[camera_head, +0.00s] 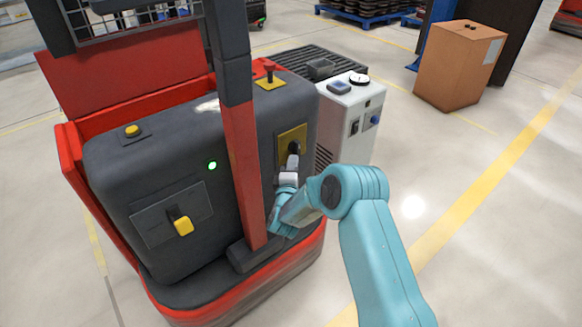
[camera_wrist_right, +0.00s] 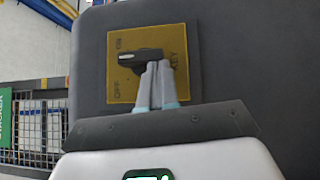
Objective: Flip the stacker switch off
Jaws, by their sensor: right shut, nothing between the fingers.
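The stacker (camera_head: 110,170) is a red and dark grey machine in the head view. Its switch is a black knob (camera_wrist_right: 140,58) on a yellow plate (camera_wrist_right: 120,80) marked ON, OFF and KEY in the wrist view. The plate also shows in the head view (camera_head: 285,136), on the right part of the grey body. The knob lies roughly level, its blunt end to the left. My right gripper (camera_head: 291,164) is shut and empty in front of the plate; in the wrist view its fingertips (camera_wrist_right: 158,66) overlap the knob's right part. Contact is unclear. My left gripper is out of view.
A green light (camera_head: 212,165) glows on the stacker. A red mast post (camera_head: 243,165) stands left of my right gripper. A yellow handle (camera_head: 183,226) sits on the left face. A white cabinet (camera_head: 345,125) stands close behind; a cardboard box (camera_head: 458,65) is farther right. Floor at right is clear.

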